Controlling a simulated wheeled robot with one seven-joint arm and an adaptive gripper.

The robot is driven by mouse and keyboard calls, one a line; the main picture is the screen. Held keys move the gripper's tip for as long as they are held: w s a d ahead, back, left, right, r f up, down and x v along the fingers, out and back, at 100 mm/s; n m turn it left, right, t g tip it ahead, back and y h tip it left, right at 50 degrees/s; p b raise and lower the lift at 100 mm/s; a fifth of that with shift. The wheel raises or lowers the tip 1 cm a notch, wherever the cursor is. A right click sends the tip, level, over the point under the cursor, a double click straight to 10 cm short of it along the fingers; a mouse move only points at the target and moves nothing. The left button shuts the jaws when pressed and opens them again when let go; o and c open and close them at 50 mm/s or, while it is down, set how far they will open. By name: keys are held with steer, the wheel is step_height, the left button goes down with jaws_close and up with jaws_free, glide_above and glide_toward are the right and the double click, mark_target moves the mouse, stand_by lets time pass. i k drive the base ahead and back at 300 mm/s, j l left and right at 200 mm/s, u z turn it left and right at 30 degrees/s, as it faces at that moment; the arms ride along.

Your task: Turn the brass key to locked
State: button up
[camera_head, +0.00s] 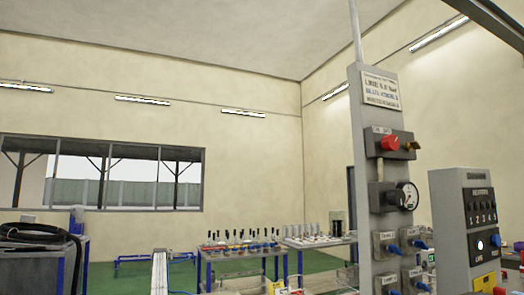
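A small brass-coloured key (412,146) sits on the right side of a dark switch box (377,137), beside a red round knob (390,143). The box is on a tall grey post panel (362,110), under a white printed plate (381,89). The key appears roughly sideways; its exact angle and any lock marks are too small to read. My gripper is not in view.
Below the key are a round gauge (407,196) and grey boxes with blue handles (393,249). A grey control box (457,205) with a numbered panel stands close on the right. Worktables (222,256) stand behind; green floor shows at left. A dark cart (37,262) carries a black hose.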

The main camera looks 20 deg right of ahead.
mark_target(414, 145)
steer(key=z, duration=1)
